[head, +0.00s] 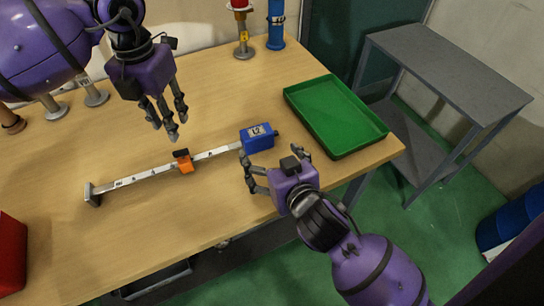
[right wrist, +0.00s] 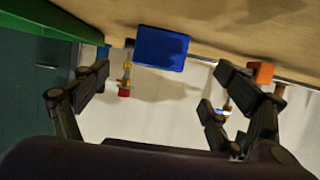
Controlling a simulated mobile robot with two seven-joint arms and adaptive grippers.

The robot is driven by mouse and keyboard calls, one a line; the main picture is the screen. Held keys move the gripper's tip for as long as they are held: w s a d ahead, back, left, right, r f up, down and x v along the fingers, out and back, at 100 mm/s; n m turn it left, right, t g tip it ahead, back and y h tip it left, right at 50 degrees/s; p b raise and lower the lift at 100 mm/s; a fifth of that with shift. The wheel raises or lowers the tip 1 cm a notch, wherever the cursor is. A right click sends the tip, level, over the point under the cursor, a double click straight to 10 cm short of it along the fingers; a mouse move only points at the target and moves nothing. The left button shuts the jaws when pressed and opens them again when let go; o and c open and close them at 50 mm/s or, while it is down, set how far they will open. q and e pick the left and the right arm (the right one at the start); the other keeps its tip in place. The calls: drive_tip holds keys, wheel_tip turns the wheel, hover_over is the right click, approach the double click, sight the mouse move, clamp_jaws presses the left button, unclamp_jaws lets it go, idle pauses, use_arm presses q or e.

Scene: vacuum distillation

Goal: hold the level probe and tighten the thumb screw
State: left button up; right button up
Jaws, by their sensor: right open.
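The level probe lies on the wooden table as a long white marked bar (head: 135,178). A blue box (head: 257,138) labelled L2 is at its right end, with a small dark knob on the box's right side that could be the thumb screw. An orange slider (head: 186,166) with a black top sits mid-bar. My left gripper (head: 168,122) hangs above the table behind the slider, fingers apart and empty. My right gripper (head: 271,155) is open in front of the blue box, its fingers to either side. In the right wrist view, the box (right wrist: 160,48) shows between the open fingers (right wrist: 163,75).
A green tray (head: 287,91) stands at the table's right end. A blue cylinder (head: 276,25) and a red-topped stand (head: 242,40) are at the back. A red container (head: 11,255) is at the front left. A grey shelf (head: 450,75) stands beyond the table.

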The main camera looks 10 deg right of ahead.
sight(260, 142)
drive_tip(key=x, duration=0.7)
drive_tip(key=shift+w+f, duration=0.15)
drive_tip(key=shift+w, duration=0.05)
drive_tip(key=shift+c, duration=0.5)
